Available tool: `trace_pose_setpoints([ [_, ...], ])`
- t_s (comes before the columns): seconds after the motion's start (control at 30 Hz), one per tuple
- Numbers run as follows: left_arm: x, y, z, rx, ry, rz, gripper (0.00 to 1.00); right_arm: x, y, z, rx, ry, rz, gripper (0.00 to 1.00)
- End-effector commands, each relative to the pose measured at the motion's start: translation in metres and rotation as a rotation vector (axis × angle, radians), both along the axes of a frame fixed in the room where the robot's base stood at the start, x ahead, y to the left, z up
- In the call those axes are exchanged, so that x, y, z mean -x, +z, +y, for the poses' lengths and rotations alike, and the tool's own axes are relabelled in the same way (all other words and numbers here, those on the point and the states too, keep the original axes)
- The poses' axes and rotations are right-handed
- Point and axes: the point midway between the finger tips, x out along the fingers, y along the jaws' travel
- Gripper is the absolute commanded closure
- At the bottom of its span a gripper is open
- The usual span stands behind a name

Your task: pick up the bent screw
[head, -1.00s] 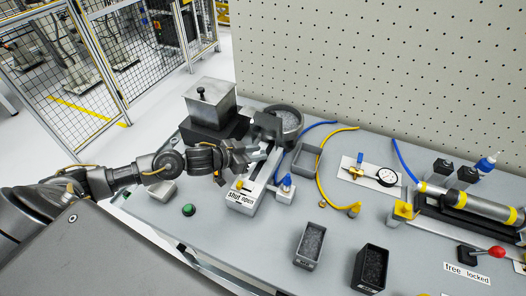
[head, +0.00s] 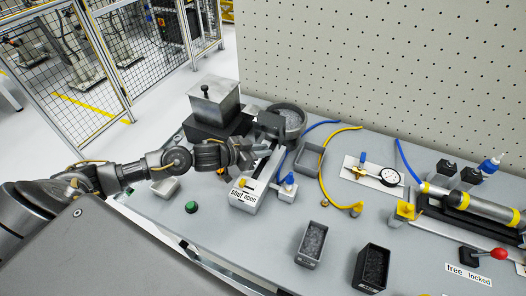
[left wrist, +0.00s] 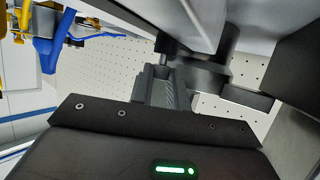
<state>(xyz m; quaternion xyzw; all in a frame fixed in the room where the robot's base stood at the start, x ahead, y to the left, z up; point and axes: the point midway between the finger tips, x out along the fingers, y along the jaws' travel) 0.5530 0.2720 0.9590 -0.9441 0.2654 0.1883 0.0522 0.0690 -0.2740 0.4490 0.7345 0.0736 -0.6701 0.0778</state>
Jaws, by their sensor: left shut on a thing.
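My left gripper (head: 257,153) is over the device with the "shut open" label (head: 243,196), close to its dark upper part. In the left wrist view, the fingers (left wrist: 164,82) are together, and a small dark cylindrical piece (left wrist: 163,50) shows at their tips. It appears to be the bent screw, but its bend and most of its length are hidden. In the head view the piece is too small to make out. My right gripper is not in view.
A round bowl (head: 301,122) and a grey box with a knobbed lid (head: 213,98) stand behind the gripper. An empty grey bin (head: 322,161) is to its right. Two filled bins (head: 299,259) stand at the front. A green button (head: 191,207) sits front left.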

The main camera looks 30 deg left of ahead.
Motion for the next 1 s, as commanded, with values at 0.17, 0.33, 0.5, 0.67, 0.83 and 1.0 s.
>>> trace_pose_setpoints([
  [0.17, 0.0, 0.016, 0.0, -0.002, -0.001, -0.005, 1.0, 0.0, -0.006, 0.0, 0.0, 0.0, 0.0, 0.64],
  [0.33, 0.011, 0.027, 0.007, -0.003, 0.0, 0.001, 1.0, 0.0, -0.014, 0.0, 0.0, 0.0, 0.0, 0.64],
  [0.5, 0.046, 0.025, 0.028, -0.007, -0.003, 0.004, 1.0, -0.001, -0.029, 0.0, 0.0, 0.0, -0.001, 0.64],
  [0.67, 0.082, 0.024, 0.049, -0.008, -0.002, 0.007, 1.0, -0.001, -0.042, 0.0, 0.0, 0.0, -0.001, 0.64],
  [0.83, 0.109, 0.027, 0.066, -0.007, -0.002, 0.006, 1.0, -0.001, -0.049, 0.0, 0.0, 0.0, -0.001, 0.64],
  [1.0, 0.127, 0.029, 0.077, -0.004, -0.001, 0.007, 1.0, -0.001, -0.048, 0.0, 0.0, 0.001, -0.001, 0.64],
])
